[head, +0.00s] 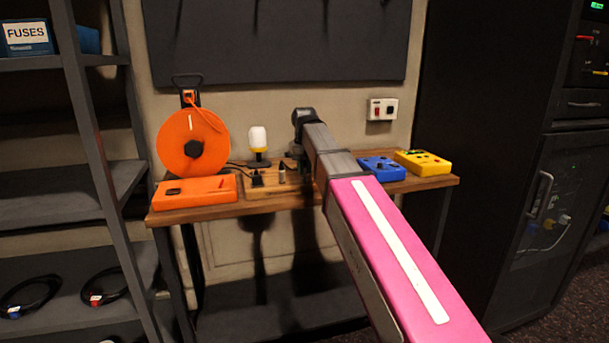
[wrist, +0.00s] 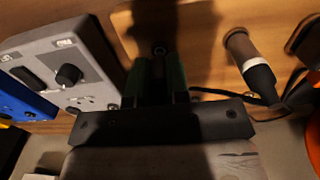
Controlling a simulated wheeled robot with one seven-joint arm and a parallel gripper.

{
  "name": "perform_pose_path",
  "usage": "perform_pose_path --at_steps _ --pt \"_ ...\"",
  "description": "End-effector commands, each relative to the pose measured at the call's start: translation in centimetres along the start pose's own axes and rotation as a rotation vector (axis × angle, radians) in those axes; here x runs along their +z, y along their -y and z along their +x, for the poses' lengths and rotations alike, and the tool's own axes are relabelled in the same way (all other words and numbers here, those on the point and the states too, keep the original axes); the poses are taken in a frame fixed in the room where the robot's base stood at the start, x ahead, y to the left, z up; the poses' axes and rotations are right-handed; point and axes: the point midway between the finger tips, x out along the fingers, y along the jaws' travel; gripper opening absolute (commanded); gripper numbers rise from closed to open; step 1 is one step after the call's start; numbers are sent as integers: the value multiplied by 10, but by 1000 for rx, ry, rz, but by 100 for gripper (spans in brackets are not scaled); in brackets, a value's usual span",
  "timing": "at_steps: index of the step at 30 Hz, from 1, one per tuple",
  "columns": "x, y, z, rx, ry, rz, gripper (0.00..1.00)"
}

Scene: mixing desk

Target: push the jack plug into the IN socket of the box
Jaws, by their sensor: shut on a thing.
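My gripper (wrist: 157,82) points down over the pale wooden board in the wrist view. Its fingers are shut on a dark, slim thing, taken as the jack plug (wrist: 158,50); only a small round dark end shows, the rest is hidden. A grey box (wrist: 62,68) with a black knob lies left of the fingers, apart from them. Its labels are too blurred to read, and I cannot tell an IN socket. In the head view my arm hides the grey box and the plug; the gripper (head: 300,155) shows only as a dark shape above the desk.
A blue box (head: 382,169) and a yellow box (head: 422,162) sit right of my arm. Left are an orange box (head: 195,191), an orange cable reel (head: 192,142) and a lamp (head: 258,140). Another plug (wrist: 250,66) stands upright on the wooden board (head: 262,190), with dark cables nearby.

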Motion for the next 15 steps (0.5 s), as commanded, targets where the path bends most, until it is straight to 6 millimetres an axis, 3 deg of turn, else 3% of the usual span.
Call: perform_pose_path --at_steps 15 --pt "0 0 -18 0 0 0 0"
